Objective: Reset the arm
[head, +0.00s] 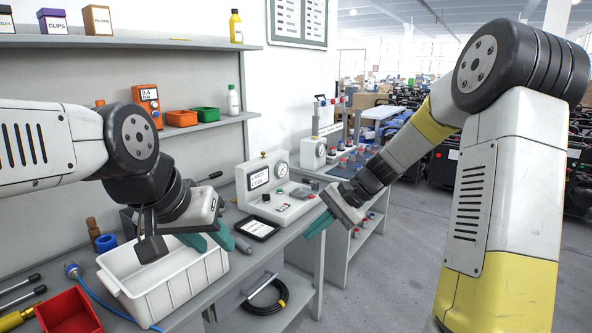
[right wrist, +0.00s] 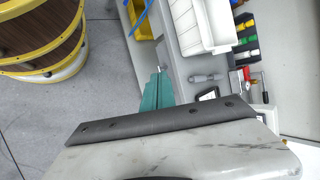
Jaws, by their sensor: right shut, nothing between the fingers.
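My left gripper (head: 212,244) is over the right end of the white bin on the workbench, in the head view. Its two teal fingers show apart, with nothing seen between them. My right gripper (head: 318,225) is in the air off the front edge of the bench, right of the tester. Its teal fingers are together and empty. In the right wrist view the shut teal fingers (right wrist: 157,92) point up toward the bench edge, clear of any object.
The white bin (head: 117,278) stands on the bench beside a red tray (head: 68,312). A tester with a gauge (head: 270,190) and a dark tablet (head: 257,228) are to its right. A coiled black hose (head: 265,297) lies below. Open floor (head: 400,260) is at the right.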

